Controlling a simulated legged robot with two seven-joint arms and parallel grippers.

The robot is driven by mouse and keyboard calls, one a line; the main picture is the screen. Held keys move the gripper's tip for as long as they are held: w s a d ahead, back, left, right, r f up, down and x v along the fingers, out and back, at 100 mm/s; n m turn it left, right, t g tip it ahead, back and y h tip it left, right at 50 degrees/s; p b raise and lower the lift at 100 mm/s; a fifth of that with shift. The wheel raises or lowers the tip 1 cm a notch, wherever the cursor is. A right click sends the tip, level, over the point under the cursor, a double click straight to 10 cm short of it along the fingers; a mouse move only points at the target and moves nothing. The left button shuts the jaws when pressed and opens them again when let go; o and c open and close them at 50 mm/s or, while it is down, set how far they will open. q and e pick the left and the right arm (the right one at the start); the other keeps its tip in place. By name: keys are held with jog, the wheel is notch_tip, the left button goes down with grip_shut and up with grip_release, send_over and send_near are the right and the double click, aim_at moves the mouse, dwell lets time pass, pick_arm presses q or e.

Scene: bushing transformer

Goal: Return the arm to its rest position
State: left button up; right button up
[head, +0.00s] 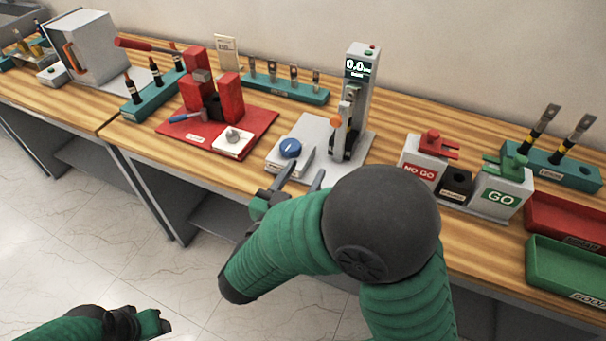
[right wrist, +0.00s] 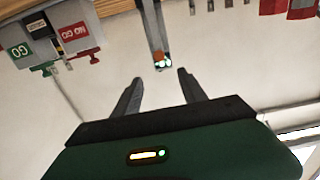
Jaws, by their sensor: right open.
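My right gripper (head: 297,177) is open and empty in the head view. Its fingers are near the table's front edge, by the grey base of the test stand (head: 355,100) with its blue knob (head: 290,148). In the right wrist view the two fingers of my right gripper (right wrist: 158,90) stand apart with nothing between them. My left arm shows at the bottom left of the head view; its dark end (head: 140,323) is over the floor, and I cannot make out its jaws.
A red press (head: 215,120) stands left of the test stand. NO GO (head: 420,172) and GO (head: 497,196) boxes stand to the right. Red (head: 570,218) and green (head: 565,275) trays lie at the far right. The wooden table (head: 395,135) runs across; open floor lies in front.

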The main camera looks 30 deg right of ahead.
jog(key=shift+d, duration=0.1)
jog(key=w+a+f+n+y, duration=0.6)
jog(key=w+f+y, duration=0.15)
jog(key=y, duration=0.45)
jog(key=s+d+f+n+g+y, duration=0.1)
jog(key=s+f+g, duration=0.3)
jog(key=s, duration=0.5)
jog(key=s+d+f+n+g, duration=0.2)
jog(key=s+d+f+g, duration=0.2)
jog(key=s, duration=0.5)
notch_tip(320, 180, down, 2)
jog(key=shift+s+d+f+n+g+y, duration=0.15)
jog(key=shift+s+f+n+g+y, duration=0.1)
jog(key=shift+n+g+y, duration=0.2)
jog(key=shift+o, duration=0.5)
jog(key=shift+r, duration=0.1)
